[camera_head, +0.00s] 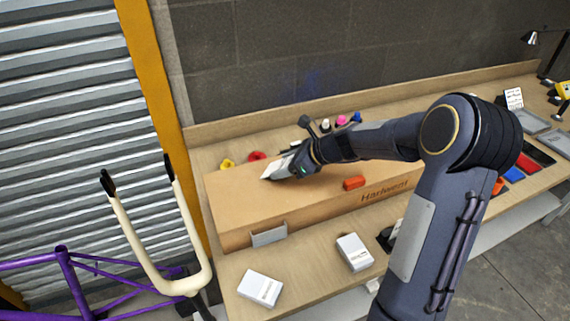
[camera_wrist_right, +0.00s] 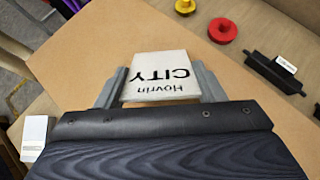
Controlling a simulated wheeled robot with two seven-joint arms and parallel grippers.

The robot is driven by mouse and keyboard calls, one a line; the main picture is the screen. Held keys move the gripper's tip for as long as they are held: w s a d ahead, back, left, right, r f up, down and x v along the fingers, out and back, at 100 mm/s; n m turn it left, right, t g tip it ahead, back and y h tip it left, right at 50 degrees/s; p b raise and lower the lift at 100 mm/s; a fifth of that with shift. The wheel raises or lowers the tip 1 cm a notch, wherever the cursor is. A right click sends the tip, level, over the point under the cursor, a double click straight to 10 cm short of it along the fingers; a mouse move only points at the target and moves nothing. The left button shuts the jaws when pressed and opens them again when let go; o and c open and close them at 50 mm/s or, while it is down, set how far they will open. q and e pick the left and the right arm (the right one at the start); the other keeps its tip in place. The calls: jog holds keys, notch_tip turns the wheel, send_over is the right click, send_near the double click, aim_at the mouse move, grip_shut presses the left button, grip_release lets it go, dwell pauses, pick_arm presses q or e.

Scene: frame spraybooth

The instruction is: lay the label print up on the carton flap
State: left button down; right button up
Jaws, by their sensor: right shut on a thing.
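The label print (camera_wrist_right: 160,75) is a small white piece with black lettering "Hovrin CITY", upside down in the right wrist view. My right gripper (camera_head: 284,168) is shut on it, with a grey finger at each side. The label lies over the brown top of the long carton (camera_head: 240,191), towards its left part. I cannot tell whether it touches the cardboard. The carton top also fills much of the right wrist view (camera_wrist_right: 85,60); I cannot make out a separate flap. My left gripper is not in view.
An orange block (camera_head: 354,183) sits on the carton. White boxes (camera_head: 260,288) (camera_head: 354,252) and a grey holder (camera_head: 268,235) are in front. Yellow (camera_head: 227,164) and red (camera_head: 257,156) round pieces lie behind. A cream fork (camera_head: 150,262) and purple frame (camera_head: 75,280) stand left.

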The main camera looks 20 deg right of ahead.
jog(key=o, duration=1)
jog(key=v, duration=0.8)
jog(key=shift+a, duration=0.1)
